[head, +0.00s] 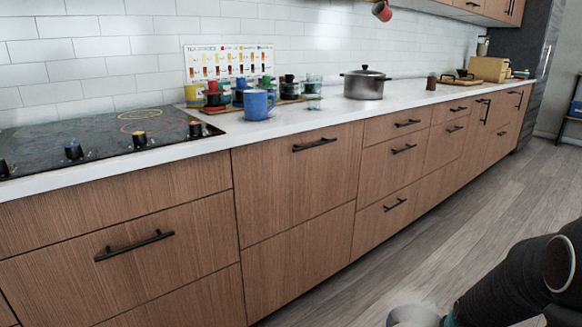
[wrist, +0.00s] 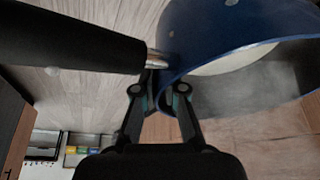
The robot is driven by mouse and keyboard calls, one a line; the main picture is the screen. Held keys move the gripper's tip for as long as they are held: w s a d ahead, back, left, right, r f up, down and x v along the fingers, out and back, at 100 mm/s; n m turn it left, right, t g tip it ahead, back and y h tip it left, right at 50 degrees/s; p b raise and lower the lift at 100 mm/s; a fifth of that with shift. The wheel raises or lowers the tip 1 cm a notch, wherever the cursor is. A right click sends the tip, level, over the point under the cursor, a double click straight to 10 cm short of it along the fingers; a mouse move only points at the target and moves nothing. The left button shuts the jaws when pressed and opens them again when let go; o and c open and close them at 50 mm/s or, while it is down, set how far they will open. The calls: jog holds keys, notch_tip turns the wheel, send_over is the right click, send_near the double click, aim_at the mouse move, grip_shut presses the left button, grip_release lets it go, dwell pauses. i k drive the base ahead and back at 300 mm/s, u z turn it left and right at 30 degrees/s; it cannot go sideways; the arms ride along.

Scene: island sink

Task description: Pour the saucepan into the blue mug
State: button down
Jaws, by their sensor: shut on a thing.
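The blue mug (head: 257,104) stands upright on the white counter, right of the cooktop, in the head view. In the wrist view, a blue saucepan (wrist: 215,25) with a black handle (wrist: 70,45) fills the upper right. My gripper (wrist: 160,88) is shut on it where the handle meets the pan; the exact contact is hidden. The pan's inside looks grey with a pale band, and I cannot tell what it holds. Wooden floor shows behind the pan. The held saucepan and gripper do not show clearly in the head view, so their distance from the mug is unclear.
A black cooktop (head: 110,137) lies left of the mug. Several cups and glasses stand behind it on a wooden tray (head: 290,101). A lidded metal pot (head: 365,84) stands further right. Wooden drawers (head: 297,190) front the counter. The grey floor (head: 400,240) is clear.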

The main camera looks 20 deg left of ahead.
aim_at(255, 101)
jog(key=i, duration=1.3)
jog(key=u, duration=1.5)
